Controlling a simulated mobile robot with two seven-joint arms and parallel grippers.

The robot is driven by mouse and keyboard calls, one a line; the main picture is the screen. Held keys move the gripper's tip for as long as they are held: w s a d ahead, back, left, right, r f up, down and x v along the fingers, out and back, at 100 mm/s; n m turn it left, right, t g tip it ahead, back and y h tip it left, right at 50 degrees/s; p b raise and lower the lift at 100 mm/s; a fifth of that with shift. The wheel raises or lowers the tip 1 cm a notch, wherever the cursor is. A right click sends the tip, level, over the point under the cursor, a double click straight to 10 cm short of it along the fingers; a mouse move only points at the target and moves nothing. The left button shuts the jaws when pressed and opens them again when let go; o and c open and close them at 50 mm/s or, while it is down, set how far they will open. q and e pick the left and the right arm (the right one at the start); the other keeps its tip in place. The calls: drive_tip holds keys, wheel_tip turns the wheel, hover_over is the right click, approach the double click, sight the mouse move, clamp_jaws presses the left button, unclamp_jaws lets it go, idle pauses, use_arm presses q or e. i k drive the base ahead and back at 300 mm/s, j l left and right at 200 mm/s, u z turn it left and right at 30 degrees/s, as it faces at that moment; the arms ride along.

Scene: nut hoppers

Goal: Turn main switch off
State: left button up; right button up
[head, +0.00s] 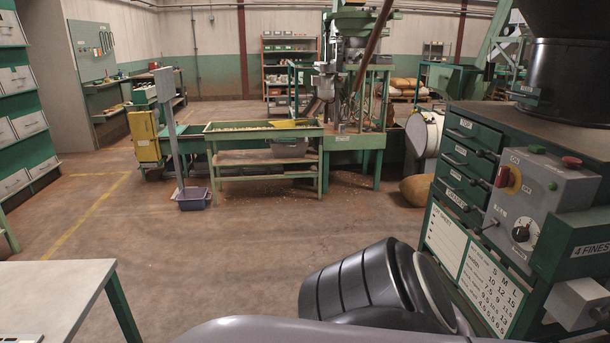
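The main switch (508,180), a red handle on a yellow plate, is on the left part of the front face of a grey control box (548,205) at the right. Its exact setting is too small to tell. A dark rounded arm link of mine fills the bottom middle, to the left of and below the box. Neither of my grippers shows in the head view, and nothing of mine is seen touching the switch.
Below the switch is a black dial (521,232). A green button (537,149) and a red button (571,161) are on the box top. The box is on a green drawer cabinet (468,160). A pale table (60,290) stands lower left. The middle floor is clear.

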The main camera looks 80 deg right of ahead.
sight(505, 178)
drive_tip(key=z, duration=3.85)
